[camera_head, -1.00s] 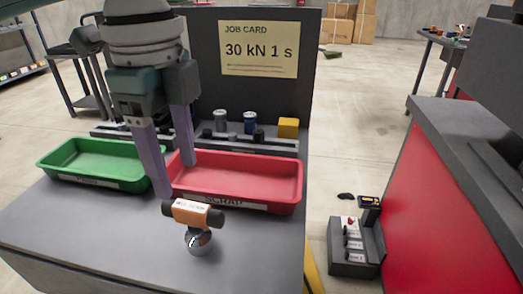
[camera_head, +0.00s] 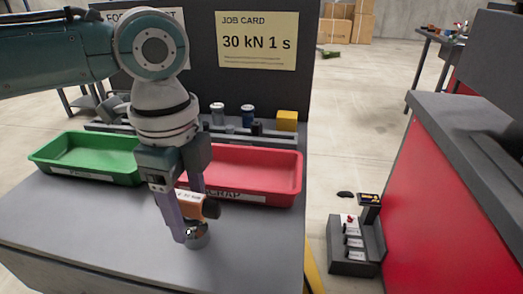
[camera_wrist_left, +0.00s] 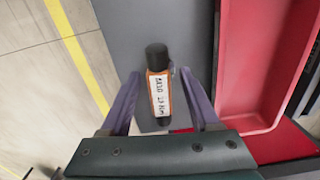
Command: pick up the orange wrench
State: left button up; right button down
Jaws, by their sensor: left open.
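In the left wrist view the wrench (camera_wrist_left: 160,92) lies between the two purple fingers. My left gripper (camera_head: 189,224) is open and reaches down around it, one finger on each side. A small gap shows beside each finger in the left wrist view (camera_wrist_left: 160,76). In the head view the near finger hides part of the wrench. My right gripper is not in view.
A red scrap tray (camera_head: 285,196) stands close behind the wrench, and a green tray (camera_head: 50,163) is to the left. Small cans and a yellow block (camera_head: 287,121) stand at the back below the job card (camera_head: 257,41). The bench front is clear.

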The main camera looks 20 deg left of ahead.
pick_arm(q)
grip_shut()
dwell(0.3)
dwell(1.0)
